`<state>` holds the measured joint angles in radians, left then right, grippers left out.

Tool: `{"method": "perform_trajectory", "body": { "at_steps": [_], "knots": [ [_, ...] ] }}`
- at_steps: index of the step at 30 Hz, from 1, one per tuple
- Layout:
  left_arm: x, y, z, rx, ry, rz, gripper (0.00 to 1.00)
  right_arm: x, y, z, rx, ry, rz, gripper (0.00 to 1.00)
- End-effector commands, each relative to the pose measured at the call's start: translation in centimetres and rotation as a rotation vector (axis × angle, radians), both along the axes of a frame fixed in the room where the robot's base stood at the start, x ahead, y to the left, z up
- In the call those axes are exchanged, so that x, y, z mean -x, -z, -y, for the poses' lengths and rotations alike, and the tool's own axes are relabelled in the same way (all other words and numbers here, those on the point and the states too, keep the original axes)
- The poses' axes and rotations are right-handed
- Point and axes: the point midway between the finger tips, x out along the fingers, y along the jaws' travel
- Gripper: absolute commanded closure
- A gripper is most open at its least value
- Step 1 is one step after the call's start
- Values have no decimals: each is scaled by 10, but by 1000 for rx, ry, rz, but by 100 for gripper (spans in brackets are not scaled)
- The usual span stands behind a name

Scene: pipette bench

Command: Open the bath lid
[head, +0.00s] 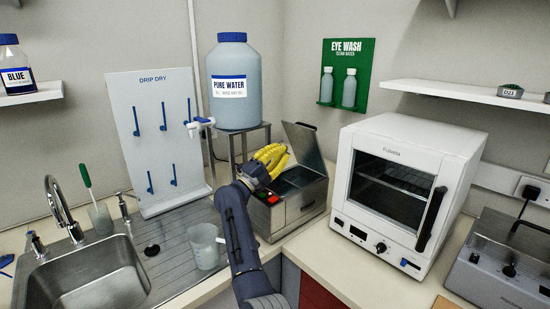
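The steel bath (308,207) stands on the counter in the middle, with a small red display on its front. Its lid (303,147) is raised and stands steeply up at the back of the bath, and the dark opening shows below it. My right gripper (277,159), with yellow fingers, is above the left part of the bath, to the left of the raised lid. I cannot tell whether it touches the lid or how far its fingers are apart. My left gripper is not in view.
A pure water carboy (234,108) stands on a stand behind the gripper. A white oven (400,175) is close on the right of the bath. A beaker (206,246) stands left of my forearm, near the sink (90,280) and drip-dry rack (156,95).

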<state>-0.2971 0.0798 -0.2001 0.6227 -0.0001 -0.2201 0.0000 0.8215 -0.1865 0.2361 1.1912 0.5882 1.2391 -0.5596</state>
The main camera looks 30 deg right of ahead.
Motion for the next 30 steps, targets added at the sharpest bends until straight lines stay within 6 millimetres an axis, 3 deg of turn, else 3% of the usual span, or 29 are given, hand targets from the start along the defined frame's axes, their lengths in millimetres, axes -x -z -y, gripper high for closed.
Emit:
{"method": "perform_trajectory", "body": {
  "at_steps": [6,13,21,30],
  "knots": [
    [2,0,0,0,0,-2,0,-8,-18,35,1,2,1,100],
    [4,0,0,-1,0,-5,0,-15,-31,60,2,1,1,100],
    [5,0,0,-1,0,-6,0,-19,-37,74,1,0,-1,100],
    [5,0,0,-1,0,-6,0,-19,-38,75,1,0,-1,100]
  ]
}}
